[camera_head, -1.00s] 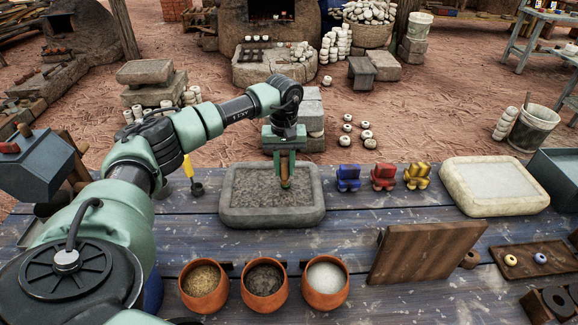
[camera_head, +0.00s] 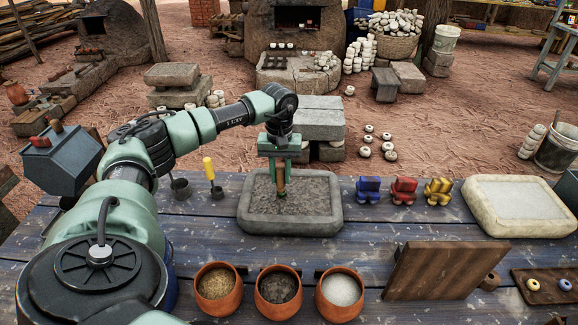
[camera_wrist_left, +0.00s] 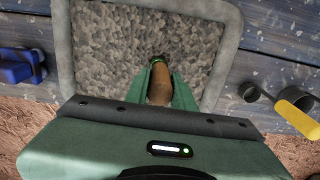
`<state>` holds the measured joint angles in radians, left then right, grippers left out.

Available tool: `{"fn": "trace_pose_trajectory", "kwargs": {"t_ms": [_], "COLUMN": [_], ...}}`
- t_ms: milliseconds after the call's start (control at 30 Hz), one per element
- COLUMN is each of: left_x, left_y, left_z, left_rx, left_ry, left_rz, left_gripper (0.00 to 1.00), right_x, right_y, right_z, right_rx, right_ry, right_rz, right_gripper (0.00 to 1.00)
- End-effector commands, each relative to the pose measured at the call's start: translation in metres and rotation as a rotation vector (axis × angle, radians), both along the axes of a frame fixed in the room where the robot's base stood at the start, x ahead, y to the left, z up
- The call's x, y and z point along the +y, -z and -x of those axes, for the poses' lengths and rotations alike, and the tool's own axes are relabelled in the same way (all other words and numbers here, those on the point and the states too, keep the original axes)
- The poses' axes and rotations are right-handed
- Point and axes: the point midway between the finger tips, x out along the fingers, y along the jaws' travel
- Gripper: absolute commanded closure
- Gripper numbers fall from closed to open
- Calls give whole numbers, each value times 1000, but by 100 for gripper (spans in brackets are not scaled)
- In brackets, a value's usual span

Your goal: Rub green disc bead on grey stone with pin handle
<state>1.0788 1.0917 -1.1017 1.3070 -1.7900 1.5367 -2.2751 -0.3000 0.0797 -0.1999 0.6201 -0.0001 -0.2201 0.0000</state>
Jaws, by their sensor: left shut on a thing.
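The grey stone (camera_head: 325,222) is a shallow rectangular block with a raised rim and a rough, pebbly floor, lying on the blue plank table. My left gripper (camera_head: 280,168) points down over it, shut on the brown wooden pin handle (camera_head: 281,181). The handle also shows between the fingers in the left wrist view (camera_wrist_left: 160,83). The green disc bead (camera_wrist_left: 162,58) shows as a thin green edge at the handle's far end. The handle's lower end is at or just above the stone's floor; I cannot tell whether the bead touches it. My right gripper is not in view.
A yellow-handled tool (camera_head: 209,170) and small dark cups stand left of the stone. Blue (camera_head: 368,190), red (camera_head: 403,191) and yellow (camera_head: 438,192) stands are right, beside a pale basin (camera_head: 475,212). Orange bowls (camera_head: 218,300) and a tilted wooden board (camera_head: 435,272) are in front.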

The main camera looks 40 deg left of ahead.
Motion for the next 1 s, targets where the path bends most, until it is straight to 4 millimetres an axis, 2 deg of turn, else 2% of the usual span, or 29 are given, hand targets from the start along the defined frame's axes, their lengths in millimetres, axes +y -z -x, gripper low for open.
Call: {"fn": "trace_pose_trajectory", "kwargs": {"t_ms": [700,1000], "left_x": [35,23], "left_y": [1,-1], "left_z": [30,20], "left_rx": [4,2], "left_ry": [0,2], "left_rz": [-2,2], "left_gripper": [100,100], "right_x": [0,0], "right_y": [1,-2], "right_z": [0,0], "right_rx": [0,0], "right_ry": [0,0], "right_rz": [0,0], "right_gripper": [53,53]}}
